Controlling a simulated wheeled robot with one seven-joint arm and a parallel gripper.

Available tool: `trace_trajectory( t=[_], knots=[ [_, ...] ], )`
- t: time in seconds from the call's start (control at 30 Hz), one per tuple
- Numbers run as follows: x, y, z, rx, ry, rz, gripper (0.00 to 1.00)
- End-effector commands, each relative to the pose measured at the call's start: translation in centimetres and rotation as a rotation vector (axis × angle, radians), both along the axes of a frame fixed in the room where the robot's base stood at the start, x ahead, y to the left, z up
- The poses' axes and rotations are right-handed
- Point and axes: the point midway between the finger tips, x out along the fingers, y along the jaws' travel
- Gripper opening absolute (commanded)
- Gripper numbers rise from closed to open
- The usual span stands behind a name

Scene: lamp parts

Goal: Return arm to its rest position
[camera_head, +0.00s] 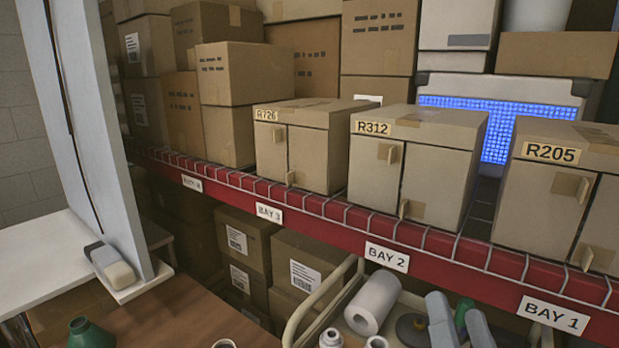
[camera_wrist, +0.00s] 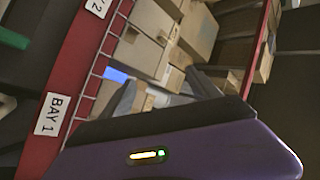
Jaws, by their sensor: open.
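My gripper (camera_wrist: 163,88) shows in the wrist view, with two dark grey fingers spread apart and nothing held between them. Behind the fingers are cardboard boxes (camera_wrist: 192,30) and the red shelf edge (camera_wrist: 70,75), which runs steeply through the tilted picture. The BAY 1 label (camera_wrist: 49,114) is on that edge, left of the gripper. The dark and purple wrist housing fills the bottom of the wrist view.
In the head view, boxes R726 (camera_head: 328,152), R312 (camera_head: 443,165) and R205 (camera_head: 540,190) stand on the shelf behind its red beam (camera_head: 330,222). A brown tabletop (camera_head: 180,318) and a white panel (camera_head: 85,130) are at left.

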Motion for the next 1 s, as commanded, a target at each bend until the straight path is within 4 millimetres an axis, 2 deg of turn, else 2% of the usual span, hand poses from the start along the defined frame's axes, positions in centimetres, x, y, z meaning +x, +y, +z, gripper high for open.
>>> trace_trajectory(
  t=[0.03, 0.33, 0.5, 0.7, 0.9, 1.0],
  knots=[
    [-1.3, -0.4, -2.2, -0.026, 0.029, -0.044, 0.72],
    [-9.9, -2.1, -11.3, -0.279, 0.208, -0.230, 0.72],
    [-15.3, -2.4, -15.8, -0.431, 0.328, -0.243, 0.72],
    [-22.0, -2.4, -21.1, -0.574, 0.497, -0.167, 0.72],
    [-27.2, -2.6, -24.8, -0.659, 0.635, -0.066, 0.72],
    [-28.6, -2.3, -25.7, -0.675, 0.665, -0.027, 0.72]
  ],
)
